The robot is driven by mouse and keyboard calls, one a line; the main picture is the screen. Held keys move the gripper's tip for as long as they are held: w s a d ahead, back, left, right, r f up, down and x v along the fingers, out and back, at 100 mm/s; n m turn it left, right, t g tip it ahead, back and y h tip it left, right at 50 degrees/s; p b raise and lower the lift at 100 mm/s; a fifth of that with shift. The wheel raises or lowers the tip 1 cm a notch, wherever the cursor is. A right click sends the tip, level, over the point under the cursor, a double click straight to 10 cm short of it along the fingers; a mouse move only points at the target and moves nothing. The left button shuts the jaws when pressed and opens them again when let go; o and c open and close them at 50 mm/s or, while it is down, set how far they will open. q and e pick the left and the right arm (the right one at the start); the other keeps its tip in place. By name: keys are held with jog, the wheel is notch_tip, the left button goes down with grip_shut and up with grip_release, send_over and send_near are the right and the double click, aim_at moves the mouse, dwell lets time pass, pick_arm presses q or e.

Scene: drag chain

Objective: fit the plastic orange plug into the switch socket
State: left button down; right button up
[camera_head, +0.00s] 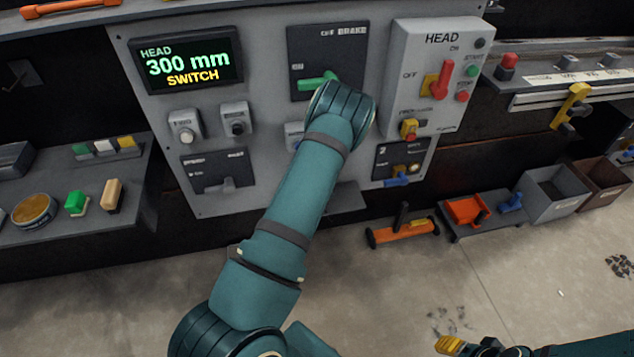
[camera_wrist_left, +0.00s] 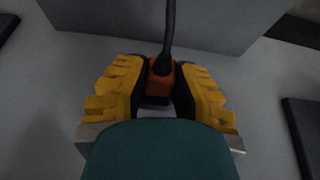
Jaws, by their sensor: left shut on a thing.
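The orange plug (camera_wrist_left: 160,68) with a black cable (camera_wrist_left: 169,28) sits between the yellow fingers of my left gripper (camera_wrist_left: 158,88) in the left wrist view. The gripper is shut on it, close to a grey surface. In the head view my left arm reaches up to the grey panel (camera_head: 260,175); its own wrist hides the left gripper and the plug. I cannot make out the switch socket; a small grey box (camera_head: 293,135) is partly covered by my arm. My right gripper (camera_head: 448,345) shows only its yellow fingertip area at the bottom right, away from the panel.
A display (camera_head: 187,66) reads "HEAD 300 mm SWITCH". A green brake handle (camera_head: 317,80) and a control box with a red lever (camera_head: 443,80) stand out near my left wrist. A grey bin (camera_head: 553,192) and orange tools (camera_head: 402,231) are low at the right.

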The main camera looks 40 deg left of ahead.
pick_arm(q)
jog(key=shift+w+a, duration=0.1)
jog(key=shift+a, duration=0.05)
jog(key=c, duration=0.8)
grip_release()
jog(key=shift+r, duration=0.15)
jog(key=s+d, duration=0.7)
jog(key=d, duration=0.3)
jog(key=shift+s+r, duration=0.3)
jog(key=shift+r, duration=0.15)
jog(key=shift+a, duration=0.1)
jog(key=s+d+r+m+h, duration=0.1)
jog(key=s+d+m+h, duration=0.2)
jog(key=s+d, duration=0.4)
jog(key=s+d+r+m+g+h, duration=0.1)
jog(key=s+d+m+h, duration=0.3)
jog(key=d, duration=1.6)
jog(key=s+m, duration=0.1)
jog(key=s, duration=0.3)
jog(key=shift+d+m+h, duration=0.3)
jog(key=shift+d+m, duration=0.1)
